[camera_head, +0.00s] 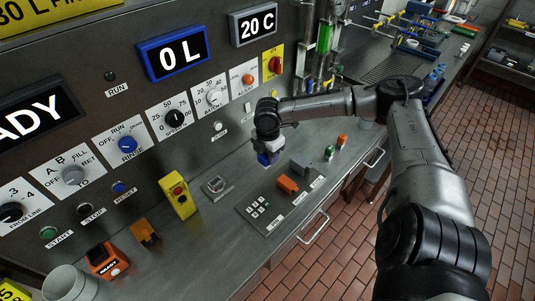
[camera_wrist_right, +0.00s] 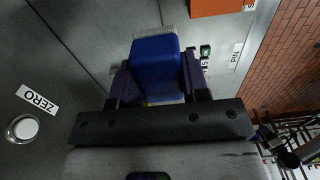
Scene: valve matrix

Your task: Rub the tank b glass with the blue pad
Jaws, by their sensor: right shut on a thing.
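The blue pad (camera_head: 266,158) is held by my right gripper (camera_head: 268,149) just above the steel counter, in front of the control panel. In the right wrist view the blue pad (camera_wrist_right: 156,62) sits between the two dark fingers of my right gripper (camera_wrist_right: 158,82), with a grey layer at its far end. A sight glass with green contents (camera_head: 325,38) stands upright beyond the panel's right end, well away from the pad. I cannot read which tank it belongs to. My left gripper is not in view.
A yellow box with a red button (camera_head: 178,197), an orange block (camera_head: 287,185), a grey block (camera_head: 300,168) and a keypad plate (camera_head: 259,207) are on the counter (camera_head: 215,240). Panel knobs, including a red one (camera_head: 275,64), stick out behind my gripper. The tiled floor lies right.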

